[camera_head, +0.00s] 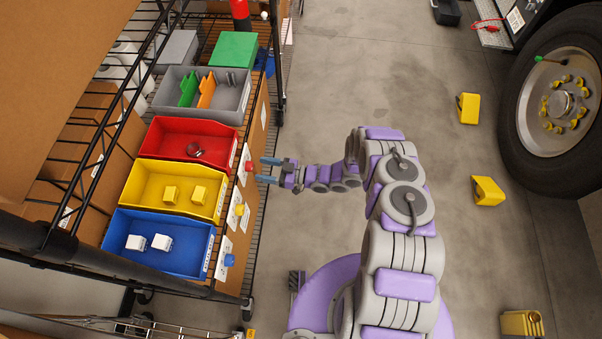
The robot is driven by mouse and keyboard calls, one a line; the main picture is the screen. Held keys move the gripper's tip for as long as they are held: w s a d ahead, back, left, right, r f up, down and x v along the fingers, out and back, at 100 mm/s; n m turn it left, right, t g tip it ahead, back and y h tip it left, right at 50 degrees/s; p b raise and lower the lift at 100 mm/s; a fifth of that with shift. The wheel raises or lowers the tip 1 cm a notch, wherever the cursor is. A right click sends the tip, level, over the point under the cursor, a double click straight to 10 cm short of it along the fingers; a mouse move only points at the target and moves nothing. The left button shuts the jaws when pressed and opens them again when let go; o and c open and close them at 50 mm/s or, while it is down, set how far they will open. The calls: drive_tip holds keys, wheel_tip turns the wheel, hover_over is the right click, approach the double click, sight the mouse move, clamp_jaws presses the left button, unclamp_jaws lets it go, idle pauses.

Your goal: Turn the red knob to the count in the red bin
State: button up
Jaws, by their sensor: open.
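The red bin (168,136) sits on the wire shelf at left, with what looks like one dark ring-shaped part (194,150) in it. The red knob (249,166) is on a white plate on the board along the shelf's front edge, beside the red bin. My gripper (267,170) is open, its two blue-grey fingertips pointing left at the red knob. The fingertips are close to the knob, one to each side in the picture. I cannot tell whether they touch it. The dial's marks are too small to read.
The yellow bin (150,184) holds two yellow parts, with a yellow knob (239,209) in front. The blue bin (133,258) holds two white parts, with a blue knob (229,260). Black shelf posts (277,60) flank the shelf. Yellow blocks (468,108) lie on the floor near a wheel (560,100).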

drive_tip(key=s+d+p, duration=0.1)
drive_tip(key=d, duration=1.3)
drive_tip(key=shift+s+f, duration=0.35)
drive_tip(key=shift+s, duration=0.05)
